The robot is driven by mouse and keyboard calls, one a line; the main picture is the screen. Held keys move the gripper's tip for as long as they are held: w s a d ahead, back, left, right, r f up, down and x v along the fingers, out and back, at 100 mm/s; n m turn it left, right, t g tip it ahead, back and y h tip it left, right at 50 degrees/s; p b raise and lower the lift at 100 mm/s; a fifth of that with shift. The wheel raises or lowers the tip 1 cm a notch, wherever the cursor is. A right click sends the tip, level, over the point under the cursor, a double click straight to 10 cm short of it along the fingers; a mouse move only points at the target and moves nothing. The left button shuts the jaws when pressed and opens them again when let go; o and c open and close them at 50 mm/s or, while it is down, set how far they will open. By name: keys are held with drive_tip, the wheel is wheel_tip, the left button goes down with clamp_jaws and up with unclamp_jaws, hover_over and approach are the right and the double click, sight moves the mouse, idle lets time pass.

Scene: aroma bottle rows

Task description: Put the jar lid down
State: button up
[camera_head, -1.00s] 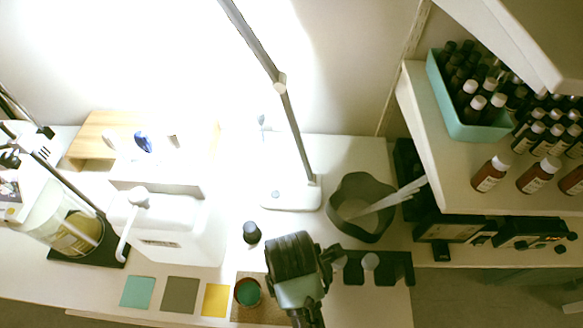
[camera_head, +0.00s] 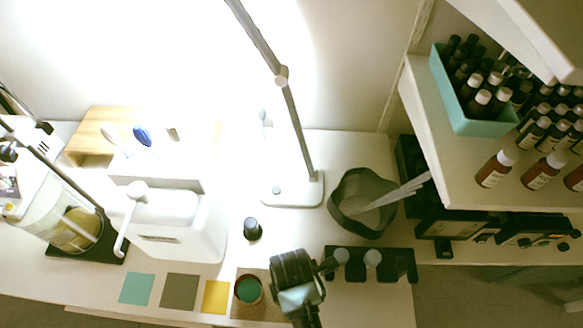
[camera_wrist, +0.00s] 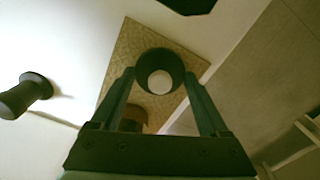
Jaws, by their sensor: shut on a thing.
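The jar lid (camera_wrist: 160,70) is a dark round piece with a pale disc in its middle. In the wrist view it sits between the two fingertips of my gripper (camera_wrist: 160,78), which is shut on it. The tan mat (camera_wrist: 125,60) shows behind the lid; I cannot tell whether they touch. The open brown jar (camera_head: 248,290) with green contents stands on the mat, left of my gripper (camera_head: 296,285) in the head view. The jar (camera_wrist: 133,115) is partly hidden between the fingers in the wrist view. My gripper hides the lid in the head view.
A small dark bottle (camera_head: 252,229) stands behind the jar. A black rack (camera_head: 400,265) lies to the right, with a grey bowl (camera_head: 362,225) behind it. Coloured squares, including a yellow one (camera_head: 216,297), lie left. A lamp base (camera_head: 292,190) stands further back.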

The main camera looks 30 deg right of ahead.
drive_tip(key=o, duration=1.2)
